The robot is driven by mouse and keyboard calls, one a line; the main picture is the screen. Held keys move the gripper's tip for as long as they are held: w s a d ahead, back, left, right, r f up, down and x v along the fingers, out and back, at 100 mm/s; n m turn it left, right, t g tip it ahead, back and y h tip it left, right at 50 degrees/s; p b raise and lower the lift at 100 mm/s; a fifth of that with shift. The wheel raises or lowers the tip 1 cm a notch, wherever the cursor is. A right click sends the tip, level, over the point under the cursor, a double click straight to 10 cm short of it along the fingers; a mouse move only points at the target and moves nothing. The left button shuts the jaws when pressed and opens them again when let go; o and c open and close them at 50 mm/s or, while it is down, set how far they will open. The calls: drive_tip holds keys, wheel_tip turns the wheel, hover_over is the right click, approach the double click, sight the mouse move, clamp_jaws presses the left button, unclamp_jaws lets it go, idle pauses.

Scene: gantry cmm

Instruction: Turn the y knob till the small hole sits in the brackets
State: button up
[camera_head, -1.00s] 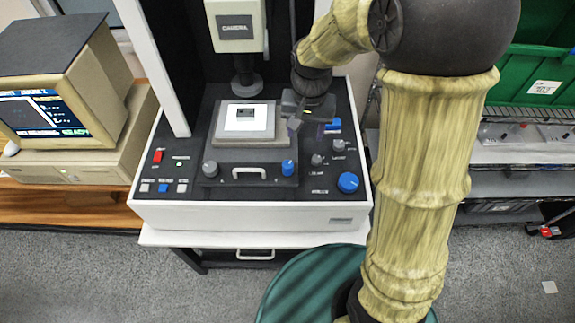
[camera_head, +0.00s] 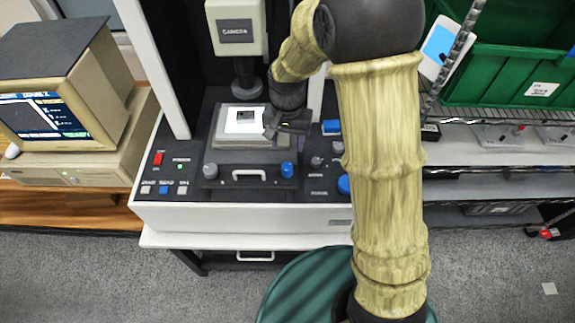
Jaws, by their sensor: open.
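The measuring machine's stage (camera_head: 222,141) carries a white plate (camera_head: 238,127) with a small dark part on it, under the camera head (camera_head: 237,30). A grey knob (camera_head: 210,171) and a blue knob (camera_head: 287,169) stand at the stage's front corners. Their labels are too small to read, so I cannot tell which is the y knob. My gripper (camera_head: 271,130) is open and empty, over the stage's right side, behind and above the blue knob. The monitor screen (camera_head: 38,115) is lit. The small hole and the brackets cannot be made out.
A handle (camera_head: 249,174) lies between the two knobs. Small buttons (camera_head: 164,189) are at the panel's left. A shelf with a green bin (camera_head: 490,75) stands at right.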

sight(287, 166)
wheel_tip(287, 166, down, 12)
drive_tip(key=shift+f+p, duration=0.15)
drive_tip(key=shift+p, duration=1.05)
drive_tip(key=c, duration=1)
